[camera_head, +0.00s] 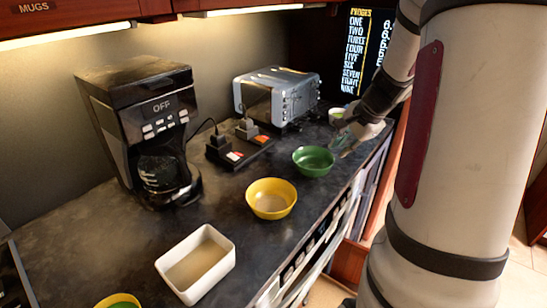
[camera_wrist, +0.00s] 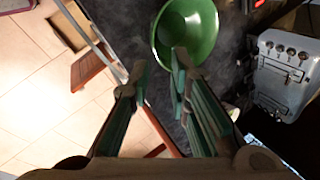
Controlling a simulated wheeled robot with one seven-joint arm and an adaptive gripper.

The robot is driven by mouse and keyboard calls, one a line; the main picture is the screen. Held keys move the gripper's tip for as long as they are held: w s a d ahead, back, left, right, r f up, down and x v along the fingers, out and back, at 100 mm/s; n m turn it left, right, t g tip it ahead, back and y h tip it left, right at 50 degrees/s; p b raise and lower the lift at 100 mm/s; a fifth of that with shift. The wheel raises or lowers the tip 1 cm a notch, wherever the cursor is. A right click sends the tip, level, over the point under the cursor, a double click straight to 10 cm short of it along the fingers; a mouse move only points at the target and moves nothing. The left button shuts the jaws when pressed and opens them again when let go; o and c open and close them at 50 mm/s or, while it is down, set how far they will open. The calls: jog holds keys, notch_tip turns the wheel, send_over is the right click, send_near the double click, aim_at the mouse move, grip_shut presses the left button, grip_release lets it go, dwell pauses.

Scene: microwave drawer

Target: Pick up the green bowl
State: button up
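The green bowl (camera_head: 313,161) stands upright on the dark counter near its front edge, and it looks empty. It also shows at the top of the wrist view (camera_wrist: 200,40). My gripper (camera_head: 343,145) is just right of the bowl in the head view, with its fingers pointing down toward the counter. In the wrist view my gripper (camera_wrist: 157,70) is open, with a wide gap between the fingers. The right finger overlaps the bowl's near rim in the picture; I cannot tell whether it touches. The left finger is off the bowl, near the counter edge.
A yellow bowl (camera_head: 271,198) and a white rectangular dish (camera_head: 196,264) stand along the counter, with another yellow bowl (camera_head: 118,301) at the bottom. A coffee maker (camera_head: 142,130), a toaster (camera_head: 276,96) and a small pale cup (camera_head: 336,116) stand farther back. Drawers lie below the counter edge.

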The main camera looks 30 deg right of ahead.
aim_at(322, 170)
jog(key=b+x, duration=0.1)
jog(key=x, duration=0.8)
jog(key=shift+a+x, duration=0.2)
jog(key=shift+x, duration=2.5)
jog(key=shift+s, duration=0.15)
grip_shut()
